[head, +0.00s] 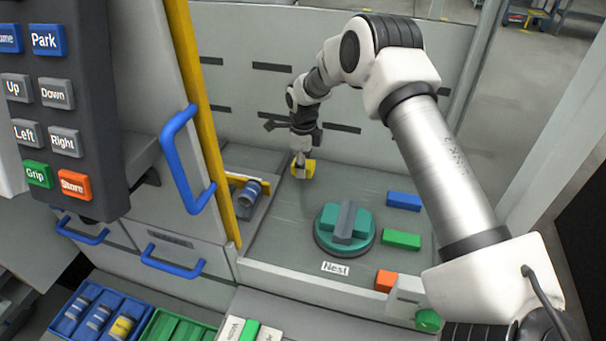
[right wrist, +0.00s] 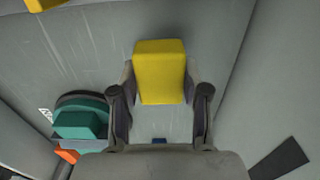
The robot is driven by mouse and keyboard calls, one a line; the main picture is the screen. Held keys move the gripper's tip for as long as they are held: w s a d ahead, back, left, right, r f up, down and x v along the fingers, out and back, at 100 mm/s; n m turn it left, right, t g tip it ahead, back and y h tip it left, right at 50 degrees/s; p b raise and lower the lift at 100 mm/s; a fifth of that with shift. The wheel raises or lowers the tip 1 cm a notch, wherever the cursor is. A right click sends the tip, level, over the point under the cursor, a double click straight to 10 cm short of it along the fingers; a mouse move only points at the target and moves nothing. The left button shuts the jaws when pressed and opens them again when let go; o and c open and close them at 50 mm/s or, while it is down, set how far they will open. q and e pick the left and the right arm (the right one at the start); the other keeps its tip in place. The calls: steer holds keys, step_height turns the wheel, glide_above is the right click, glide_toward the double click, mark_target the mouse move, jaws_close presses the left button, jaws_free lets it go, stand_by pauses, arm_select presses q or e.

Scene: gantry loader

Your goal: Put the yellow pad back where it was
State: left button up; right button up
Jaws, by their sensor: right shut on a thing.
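The yellow pad (head: 309,168) is at the back of the grey bay floor in the head view. My right gripper (head: 301,163) is shut on it. In the right wrist view the yellow pad (right wrist: 160,70) sits between the two fingers of my right gripper (right wrist: 160,98). I cannot tell whether the pad touches the floor. A blue pad (head: 403,201), a green pad (head: 402,239) and an orange pad (head: 385,281) lie in a line to the right of the teal round nest (head: 344,228). My left gripper is not in view.
A button panel (head: 50,100) hangs at the upper left. Trays with cylinders (head: 97,317) stand at the lower left.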

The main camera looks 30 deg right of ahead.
step_height(320, 180, down, 3)
steer(key=shift+r+p, duration=0.1)
steer(key=shift+p, duration=0.2)
steer(key=shift+f, duration=0.45)
steer(key=shift+f, duration=0.1)
steer(key=o, duration=1.1)
step_height(320, 180, up, 12)
steer(key=b, duration=0.2)
steer(key=shift+b, duration=0.35)
